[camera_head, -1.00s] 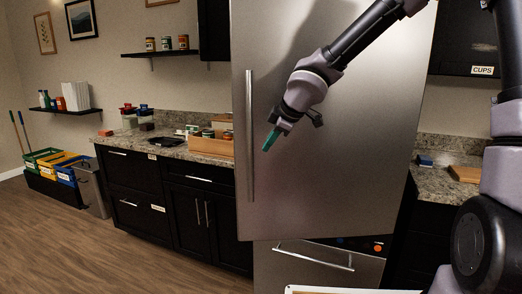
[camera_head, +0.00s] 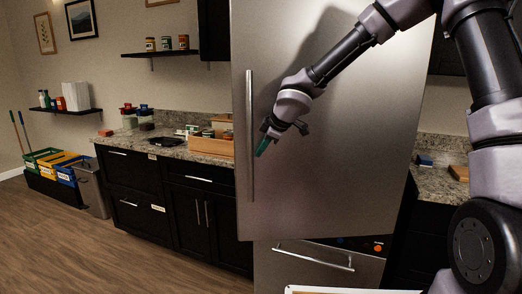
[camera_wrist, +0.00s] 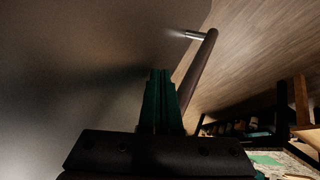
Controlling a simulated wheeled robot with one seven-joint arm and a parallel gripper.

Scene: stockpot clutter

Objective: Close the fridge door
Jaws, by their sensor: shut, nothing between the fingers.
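The fridge door (camera_head: 340,190) is a large brushed-steel panel in the middle of the head view. It looks swung partly out, its lower edge slanting in front of the lower drawer. Its long vertical handle (camera_head: 250,135) is on the left edge; the handle bar also shows in the wrist view (camera_wrist: 198,68). My gripper (camera_head: 261,150), with green fingers, is shut and empty in front of the door, just right of the handle. In the wrist view the fingers (camera_wrist: 160,95) point along the door face beside the handle. I cannot tell whether they touch the door.
A lower steel drawer (camera_head: 315,256) with a bar handle is under the door. Left are a granite counter (camera_head: 170,151) with a wooden box (camera_head: 211,146), dark cabinets (camera_head: 135,190) and coloured bins (camera_head: 60,167). The wooden floor (camera_head: 90,250) at left is clear.

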